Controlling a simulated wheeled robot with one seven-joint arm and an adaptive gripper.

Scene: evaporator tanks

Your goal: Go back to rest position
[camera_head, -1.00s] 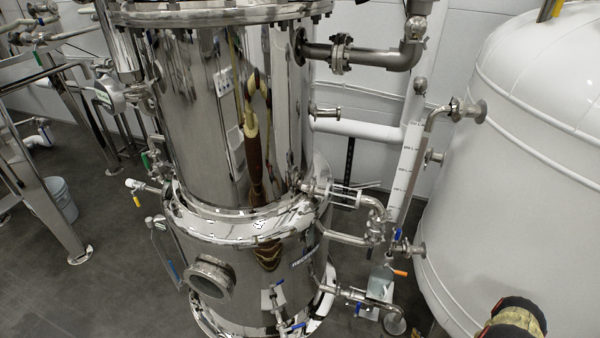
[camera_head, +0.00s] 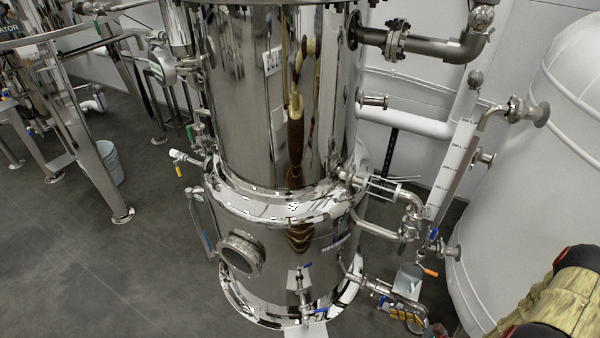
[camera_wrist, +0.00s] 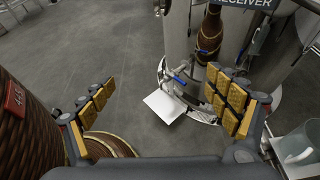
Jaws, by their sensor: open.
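My gripper (camera_wrist: 165,110) is in the wrist view, with its two yellow-padded fingers spread wide apart and nothing between them. Beyond the gap lie the grey floor and the foot of the polished steel receiver tank (camera_wrist: 185,60), with a blue-handled valve low on it. In the head view the same tank (camera_head: 270,110) stands upright in the middle, and a reflection shows on its shiny wall. Part of my arm shows at the lower right of the head view. My gripper is not visible there.
A large white tank (camera_head: 560,150) stands at the right. Pipes and a sight gauge (camera_head: 455,165) run between the tanks. Steel frame legs (camera_head: 95,165) and a bucket (camera_head: 110,162) stand at the left. Open grey floor (camera_head: 90,260) lies at the lower left.

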